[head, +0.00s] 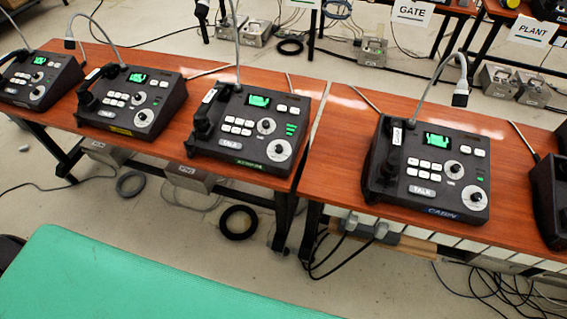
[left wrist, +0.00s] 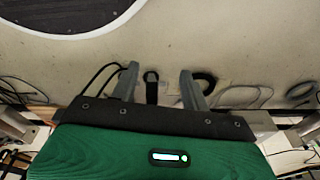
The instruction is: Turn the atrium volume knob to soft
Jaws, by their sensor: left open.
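The paging phone with a green label that seems to read ATRIUM (head: 249,164) stands on the wooden desk, left of the gap between two desks. It has a lit green screen, a handset on its left side and a gooseneck microphone. Its front has a smaller round knob (head: 266,126) and a larger white dial (head: 279,150); their markings are too small to read. Neither gripper shows in the head view.
Similar phones stand on both sides: one with a yellow label (head: 121,130), one marked CABIN (head: 456,215), and others at the edges. Gooseneck microphones rise above the desks (head: 332,165). Cables and a black coil (head: 238,222) lie on the floor below.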

